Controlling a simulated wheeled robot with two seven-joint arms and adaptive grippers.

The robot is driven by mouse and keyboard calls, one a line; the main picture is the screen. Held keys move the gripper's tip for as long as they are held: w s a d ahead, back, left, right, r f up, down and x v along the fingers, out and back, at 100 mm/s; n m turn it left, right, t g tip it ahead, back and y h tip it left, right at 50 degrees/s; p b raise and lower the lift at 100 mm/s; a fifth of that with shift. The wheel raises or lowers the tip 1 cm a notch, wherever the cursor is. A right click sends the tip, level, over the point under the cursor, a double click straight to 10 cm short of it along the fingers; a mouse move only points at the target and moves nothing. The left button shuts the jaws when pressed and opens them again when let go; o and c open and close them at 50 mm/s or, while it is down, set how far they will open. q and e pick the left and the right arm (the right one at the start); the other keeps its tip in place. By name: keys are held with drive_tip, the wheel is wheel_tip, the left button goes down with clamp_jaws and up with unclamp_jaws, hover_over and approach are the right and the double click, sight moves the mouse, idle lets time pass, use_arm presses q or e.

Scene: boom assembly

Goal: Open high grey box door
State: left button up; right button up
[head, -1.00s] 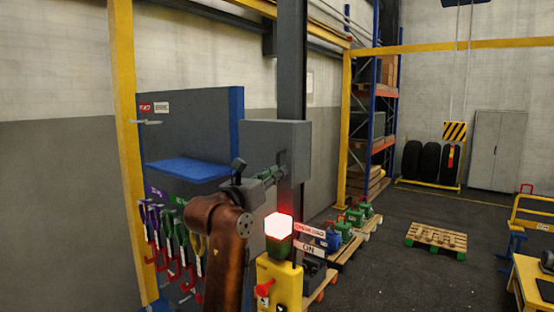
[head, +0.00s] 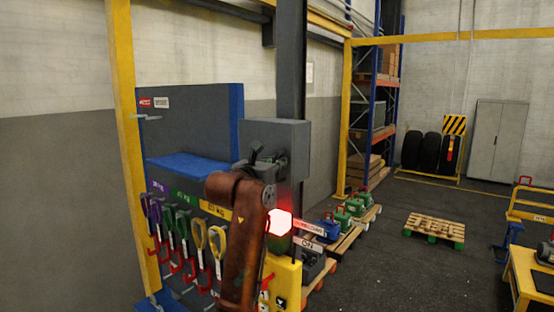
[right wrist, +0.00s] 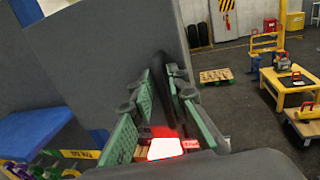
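The high grey box (head: 290,133) is mounted on the dark upright post, above the red lamp. Its door looks closed in the head view. My right gripper (head: 276,160) is at the front of the box, level with its lower half. In the right wrist view, the grey box face (right wrist: 125,45) fills the upper middle. The green-padded fingers of my right gripper (right wrist: 168,98) are apart. A dark upright bar (right wrist: 178,85), seemingly the door handle, stands between them, nearer the right finger. I cannot tell whether it touches. My left gripper is not in view.
A glowing red lamp (head: 280,222) on a yellow control post (head: 287,278) is close beside my right arm. A rack of coloured slings (head: 185,230) and a blue shelf (head: 188,168) are on the left. A pallet (head: 435,228) lies on open floor at right.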

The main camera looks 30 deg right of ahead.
clamp_jaws()
idle(0.6)
